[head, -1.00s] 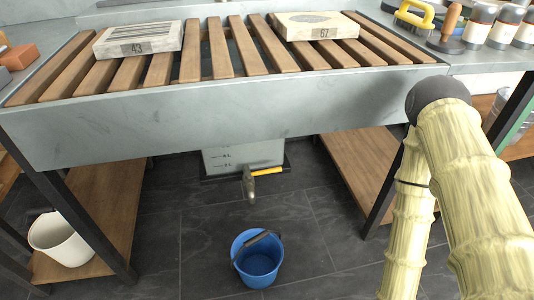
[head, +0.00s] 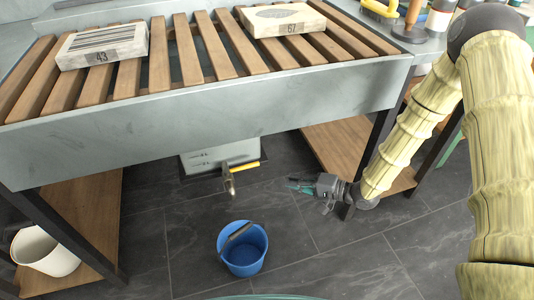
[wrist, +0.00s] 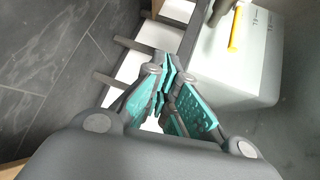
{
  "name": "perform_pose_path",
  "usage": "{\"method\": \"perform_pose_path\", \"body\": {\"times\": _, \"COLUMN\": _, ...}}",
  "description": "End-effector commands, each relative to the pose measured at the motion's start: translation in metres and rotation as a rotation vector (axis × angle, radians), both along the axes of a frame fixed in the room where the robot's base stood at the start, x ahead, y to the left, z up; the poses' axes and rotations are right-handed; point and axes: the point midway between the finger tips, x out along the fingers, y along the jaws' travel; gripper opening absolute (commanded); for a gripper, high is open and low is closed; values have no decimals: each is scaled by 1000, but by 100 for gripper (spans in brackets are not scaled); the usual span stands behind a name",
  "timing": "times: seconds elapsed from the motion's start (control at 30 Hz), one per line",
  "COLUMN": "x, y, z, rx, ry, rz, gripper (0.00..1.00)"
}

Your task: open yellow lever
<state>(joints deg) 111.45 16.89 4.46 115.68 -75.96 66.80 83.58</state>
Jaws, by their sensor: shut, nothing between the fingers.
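The yellow lever (head: 244,167) sits on top of a metal tap (head: 229,184) at the front of a grey tank under the sink. It points to the right, across the spout's direction. In the wrist view the yellow lever (wrist: 235,28) is at the upper right, beside the pale tank (wrist: 245,75). My gripper (head: 296,187) is to the right of the lever and a little lower in the head view, apart from it. Its teal fingers (wrist: 168,92) are shut with nothing between them. The tank's upper part is hidden by the sink front.
A blue bucket (head: 243,262) stands on the dark floor below the tap. The sink front (head: 200,130) overhangs the tank. Wooden shelves (head: 333,155) and dark table legs flank the space. A white bin (head: 45,252) is at the lower left.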

Motion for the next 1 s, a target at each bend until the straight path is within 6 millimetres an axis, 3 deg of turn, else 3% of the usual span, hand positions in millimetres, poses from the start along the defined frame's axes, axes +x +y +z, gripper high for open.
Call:
{"method": "perform_pose_path", "body": {"times": 0.03, "x": 9, "y": -1, "z": 21, "rx": 52, "ry": 1, "rz": 28, "gripper": 0}}
{"method": "perform_pose_path", "body": {"times": 0.1, "x": 14, "y": -1, "z": 41, "rx": 117, "ry": 22, "rz": 76, "gripper": 0}}
{"method": "perform_pose_path", "body": {"times": 0.3, "x": 20, "y": -6, "z": 75, "rx": 212, "ry": 70, "rz": 173, "gripper": 0}}
{"method": "perform_pose_path", "body": {"times": 0.57, "x": 22, "y": 6, "z": 79, "rx": 231, "ry": 86, "rz": 199, "gripper": 0}}
{"method": "perform_pose_path", "body": {"times": 1.0, "x": 36, "y": 71, "z": 74, "rx": 229, "ry": 85, "rz": 198, "gripper": 0}}
